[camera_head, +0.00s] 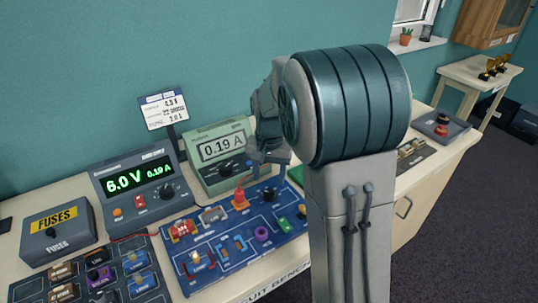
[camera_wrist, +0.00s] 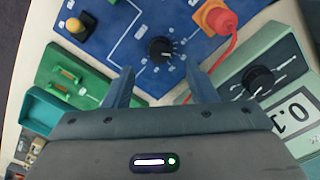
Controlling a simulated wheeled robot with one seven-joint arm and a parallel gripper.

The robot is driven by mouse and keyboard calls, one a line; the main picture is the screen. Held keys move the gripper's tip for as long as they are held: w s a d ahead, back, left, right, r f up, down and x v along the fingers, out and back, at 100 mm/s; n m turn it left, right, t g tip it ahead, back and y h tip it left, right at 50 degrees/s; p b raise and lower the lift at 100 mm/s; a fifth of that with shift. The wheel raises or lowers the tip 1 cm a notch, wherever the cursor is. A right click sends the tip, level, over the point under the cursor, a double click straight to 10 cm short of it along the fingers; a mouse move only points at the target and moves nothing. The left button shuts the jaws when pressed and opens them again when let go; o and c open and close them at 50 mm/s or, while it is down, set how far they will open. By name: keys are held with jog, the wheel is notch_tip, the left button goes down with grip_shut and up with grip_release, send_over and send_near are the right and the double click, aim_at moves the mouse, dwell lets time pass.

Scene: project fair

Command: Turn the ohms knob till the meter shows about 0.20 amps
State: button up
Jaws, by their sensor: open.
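The meter (camera_head: 223,147) is a pale green box whose display reads 0.19 A in the head view. In the wrist view its display (camera_wrist: 292,117) is partly cut off. The black ohms knob (camera_wrist: 161,49) sits on the blue circuit board (camera_wrist: 120,22), which also shows in the head view (camera_head: 235,262). My gripper (camera_wrist: 159,72) is open and empty, its two fingers pointing toward the knob, one to each side. The knob appears just beyond the fingertips; I cannot tell the exact gap. In the head view my gripper (camera_head: 270,155) hangs above the board's far corner, partly hidden by my arm.
A power supply (camera_head: 125,188) reads 6.0 V and 0.19 A. A red plug (camera_wrist: 222,20) with a red lead stands close to the knob. The meter's own black knob (camera_wrist: 258,80) is to the right. A green board (camera_wrist: 88,75) lies to the left.

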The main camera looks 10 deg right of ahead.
aim_at(269, 192)
notch_tip(269, 192, up, 8)
jog(key=shift+f, duration=0.1)
dwell(0.5)
jog(key=s+f+n+t, duration=0.2)
jog(key=s+n, duration=0.3)
jog(key=s, duration=1.6)
jog(key=shift+f+t, duration=0.2)
jog(key=shift+t, duration=0.3)
jog(key=shift+w+r, duration=0.1)
